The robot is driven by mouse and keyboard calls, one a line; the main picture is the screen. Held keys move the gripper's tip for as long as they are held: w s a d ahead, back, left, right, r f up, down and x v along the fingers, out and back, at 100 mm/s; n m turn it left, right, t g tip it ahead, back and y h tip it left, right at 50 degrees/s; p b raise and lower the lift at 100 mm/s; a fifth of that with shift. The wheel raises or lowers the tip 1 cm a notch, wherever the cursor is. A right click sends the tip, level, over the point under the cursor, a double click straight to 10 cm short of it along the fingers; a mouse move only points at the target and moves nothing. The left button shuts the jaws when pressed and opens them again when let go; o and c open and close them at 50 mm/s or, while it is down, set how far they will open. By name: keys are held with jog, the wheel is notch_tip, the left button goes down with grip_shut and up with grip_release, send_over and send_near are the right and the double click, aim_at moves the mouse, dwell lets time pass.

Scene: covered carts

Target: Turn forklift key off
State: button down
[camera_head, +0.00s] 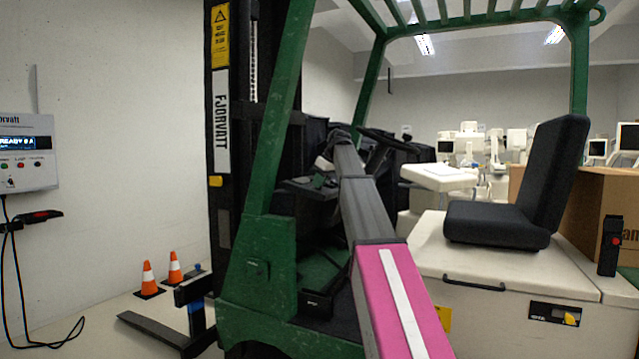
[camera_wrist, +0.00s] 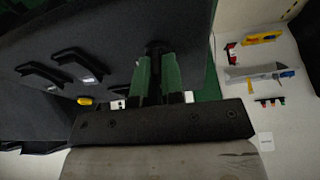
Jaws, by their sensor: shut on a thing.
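The green-framed forklift (camera_head: 262,265) stands in front of me, with its black seat on the right. My arm reaches into its cab, towards the dark dashboard near the steering wheel (camera_head: 385,138). In the wrist view my gripper (camera_wrist: 156,58) has two green fingers pointing at the dark dashboard panel (camera_wrist: 110,40). The fingers are shut on a small dark piece at the panel, which appears to be the key (camera_wrist: 156,47). The fingers and shadow hide most of it, so its turned angle cannot be told.
Two dark levers or handles (camera_wrist: 68,72) and a yellow knob (camera_wrist: 85,101) are close to the fingers' left. A wall charger (camera_head: 25,152) with a lit display hangs at the left. Orange cones (camera_head: 148,280) stand by the wall. A cardboard box (camera_head: 590,215) is behind the seat.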

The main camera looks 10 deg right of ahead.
jog(key=shift+n, duration=0.6)
jog(key=c, duration=1.2)
grip_release()
jog(key=shift+c, duration=0.2)
jog(key=v, duration=1)
jog(key=shift+d+r, duration=0.25)
jog(key=shift+r, duration=0.1)
